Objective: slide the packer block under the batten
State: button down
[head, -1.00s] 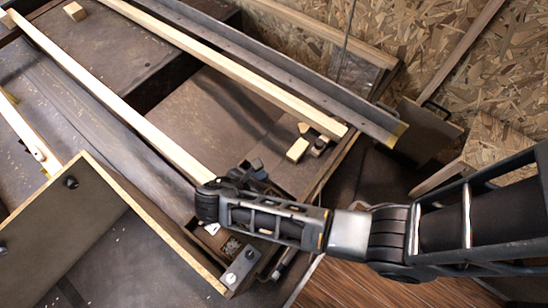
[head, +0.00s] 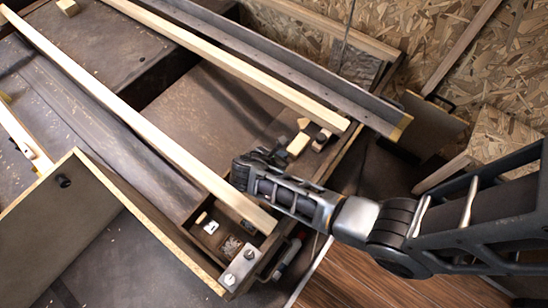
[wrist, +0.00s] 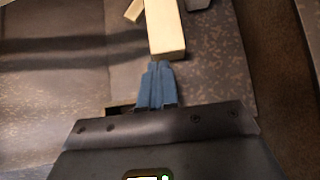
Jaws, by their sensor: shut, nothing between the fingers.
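Two long pale battens, a left one (head: 130,120) and a right one (head: 250,80), run from upper left to lower right. My gripper (head: 262,158) is low over the panel between them, left of the block. In the wrist view my blue fingers (wrist: 155,66) are shut and empty, with their tips at the near end of the block (wrist: 166,32). I cannot tell whether they touch.
A thin pale offcut (head: 303,123) and a dark-sided block (head: 322,139) lie close beside the block. A dark metal rail (head: 290,75) runs beyond the right batten. An open bin of small parts (head: 222,235) lies below my gripper. Bare panel extends left of the block.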

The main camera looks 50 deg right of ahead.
aim_at(300, 136)
jog(key=shift+d, duration=0.35)
jog(key=d+p, duration=0.3)
jog(key=d, duration=0.9)
jog(key=shift+s+d, duration=0.1)
jog(key=shift+d, duration=0.05)
jog(key=a, duration=0.1)
jog(key=a+p, duration=0.1)
jog(key=a, duration=0.2)
jog(key=shift+a+r+p, duration=0.25)
jog(key=shift+r+p, duration=0.05)
jog(key=p+v, duration=0.2)
jog(key=v, duration=0.7)
jog(key=shift+p, duration=0.35)
jog(key=shift+a, duration=0.1)
